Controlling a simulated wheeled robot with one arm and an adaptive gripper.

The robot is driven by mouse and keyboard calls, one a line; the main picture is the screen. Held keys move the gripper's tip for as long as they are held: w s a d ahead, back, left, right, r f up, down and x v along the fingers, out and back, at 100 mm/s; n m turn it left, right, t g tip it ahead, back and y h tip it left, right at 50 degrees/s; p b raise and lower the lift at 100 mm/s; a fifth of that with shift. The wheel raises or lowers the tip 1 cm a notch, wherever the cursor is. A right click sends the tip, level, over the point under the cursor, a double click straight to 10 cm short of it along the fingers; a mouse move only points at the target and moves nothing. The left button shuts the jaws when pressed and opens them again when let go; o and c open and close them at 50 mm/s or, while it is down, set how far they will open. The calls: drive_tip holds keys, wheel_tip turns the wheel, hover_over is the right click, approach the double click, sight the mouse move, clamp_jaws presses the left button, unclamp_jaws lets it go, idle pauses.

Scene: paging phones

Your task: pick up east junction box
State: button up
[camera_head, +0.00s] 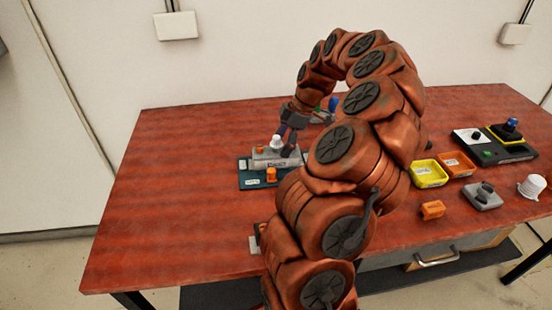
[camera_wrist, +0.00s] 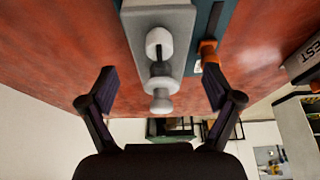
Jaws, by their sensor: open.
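A grey box (camera_head: 277,158) with a white knob on top and a label too small to read stands on a dark teal board (camera_head: 252,182) left of my arm. I cannot confirm it is the east junction box. My gripper (camera_head: 286,138) is just above and behind it. In the wrist view my gripper (camera_wrist: 160,90) is open, with a finger on each side of the grey box's end (camera_wrist: 163,25) and its white knobs. The fingers look apart from it. Another grey box at right (camera_wrist: 305,62) bears a label ending in "EST".
Orange pieces (camera_head: 271,174) are on the teal board. At right are yellow (camera_head: 429,182) and orange (camera_head: 457,164) trays, an orange block (camera_head: 432,210), a grey knobbed box (camera_head: 482,197), a white cup (camera_head: 531,187) and a dark panel (camera_head: 519,154). The table's left side is clear.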

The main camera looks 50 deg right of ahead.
sight(276, 154)
drive_tip(key=p+x, duration=0.2)
drive_tip(key=x, duration=0.3)
drive_tip(key=shift+a+r, duration=0.1)
drive_tip(key=shift+w, duration=0.1)
drive_tip(key=c, duration=1.4)
